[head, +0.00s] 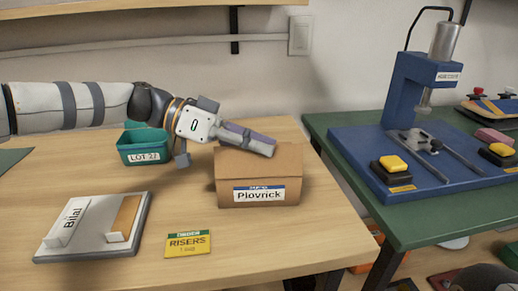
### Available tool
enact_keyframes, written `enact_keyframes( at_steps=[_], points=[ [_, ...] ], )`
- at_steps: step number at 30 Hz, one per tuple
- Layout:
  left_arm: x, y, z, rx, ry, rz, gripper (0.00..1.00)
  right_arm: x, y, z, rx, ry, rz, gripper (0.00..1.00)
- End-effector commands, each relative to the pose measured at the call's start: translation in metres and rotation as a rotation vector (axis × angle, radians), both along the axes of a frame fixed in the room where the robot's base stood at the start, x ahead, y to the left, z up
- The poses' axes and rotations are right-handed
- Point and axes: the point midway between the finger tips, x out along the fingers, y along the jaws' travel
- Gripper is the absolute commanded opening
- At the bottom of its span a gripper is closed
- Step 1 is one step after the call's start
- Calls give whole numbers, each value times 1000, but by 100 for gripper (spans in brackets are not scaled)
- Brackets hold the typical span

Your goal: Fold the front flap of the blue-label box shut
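The blue-label box (259,192) is a brown cardboard box on the wooden table. Its front label reads "Plovrick" under a blue strip. A plain brown cardboard surface (285,163) shows above the label; I cannot tell clearly which flap it is. My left gripper (272,148) reaches in from the left, with its fingers together over the box's top, pointing right and slightly down. No object shows between the fingers. They hide part of the box's back top edge, and I cannot tell whether they touch the cardboard.
A green "LOT 21" bin (143,148) stands behind the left arm. A grey tray (97,228) with a "Bilal" plate and a yellow-green "RISERS" card (188,243) lie in front. A blue press (415,80) stands on the green table at right.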

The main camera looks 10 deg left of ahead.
Motion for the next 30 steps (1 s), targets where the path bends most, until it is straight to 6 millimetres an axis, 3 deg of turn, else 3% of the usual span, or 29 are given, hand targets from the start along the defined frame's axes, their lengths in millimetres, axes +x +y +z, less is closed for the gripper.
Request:
enact_keyframes(
  at_steps=[13, 16, 17, 25, 30],
  points=[
    [1, 0, 0, -3, 11, 1, 0, 0, 0, -1, 0, 1, 0, 22],
    [1, 0, 0, -3, 11, 1, 20, 0, 0, -1, 0, 1, 0, 22],
    [1, 0, 0, -3, 11, 1, 22, 0, 0, -1, 0, 1, 0, 22],
    [1, 1, 0, -3, 11, 2, 22, 0, 0, -1, 0, 1, 0, 22],
    [1, 27, 9, -2, 10, 5, 22, 0, 0, -1, 0, 1, 0, 22]
  ],
)
